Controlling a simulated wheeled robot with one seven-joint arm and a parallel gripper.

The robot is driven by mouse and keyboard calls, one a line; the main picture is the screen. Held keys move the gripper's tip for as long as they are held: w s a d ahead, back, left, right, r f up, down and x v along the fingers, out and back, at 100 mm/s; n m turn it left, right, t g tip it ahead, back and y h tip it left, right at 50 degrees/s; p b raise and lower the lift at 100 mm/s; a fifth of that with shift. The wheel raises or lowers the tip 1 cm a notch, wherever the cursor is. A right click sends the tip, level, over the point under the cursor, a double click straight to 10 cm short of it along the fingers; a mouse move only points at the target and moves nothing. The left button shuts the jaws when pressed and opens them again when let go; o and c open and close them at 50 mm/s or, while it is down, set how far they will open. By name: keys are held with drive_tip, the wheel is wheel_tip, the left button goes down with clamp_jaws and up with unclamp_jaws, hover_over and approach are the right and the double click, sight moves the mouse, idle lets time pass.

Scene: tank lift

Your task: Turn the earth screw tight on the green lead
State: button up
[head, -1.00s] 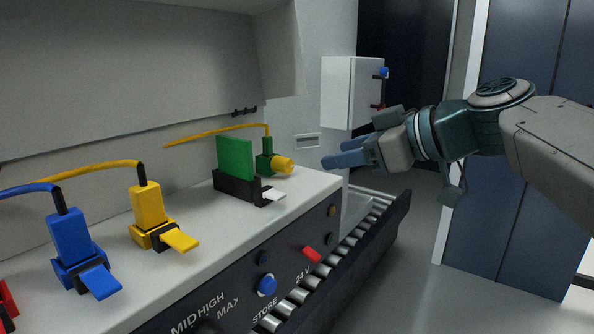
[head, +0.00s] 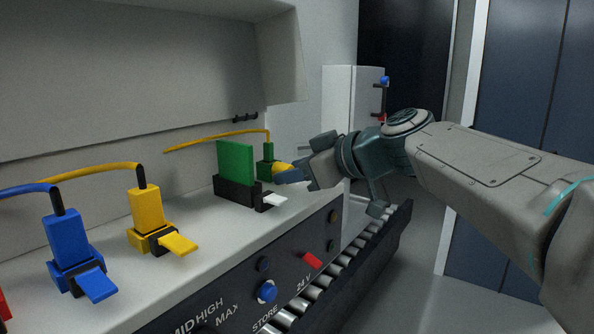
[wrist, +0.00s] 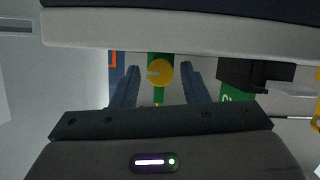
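The earth screw is a yellow knob (head: 281,167) on the side of the green lead's plug (head: 264,170), at the far end of the grey bench top. In the wrist view the knob (wrist: 160,73) faces me as a yellow disc with a pale slot at its left side, on the green plug (wrist: 159,93). My gripper (head: 290,176) is at the knob, its blue fingers partly covering it in the head view. In the wrist view the fingers are open, one on each side of the knob, with a gap visible on both sides.
A green block in a black holder (head: 236,165) stands just left of the plug, with a white tab in front. Yellow (head: 147,208) and blue (head: 70,240) plugs stand further left. A roller rail (head: 350,265) runs along the bench front. A white box (head: 338,95) is behind.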

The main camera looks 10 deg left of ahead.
drive_tip(key=c, duration=0.7)
drive_tip(key=shift+o, duration=0.2)
drive_tip(key=shift+w+m+g+y, duration=0.1)
drive_tip(key=shift+m+g+y, duration=0.2)
drive_tip(key=shift+m+g, duration=0.65)
drive_tip(key=shift+t, duration=0.25)
drive_tip(key=o, duration=1)
drive_tip(key=shift+d, duration=0.1)
drive_tip(key=p+v, duration=0.1)
drive_tip(key=v, duration=1.2)
drive_tip(key=shift+d+r+p, duration=0.1)
drive_tip(key=shift+d+p, duration=0.25)
drive_tip(key=shift+p, duration=0.05)
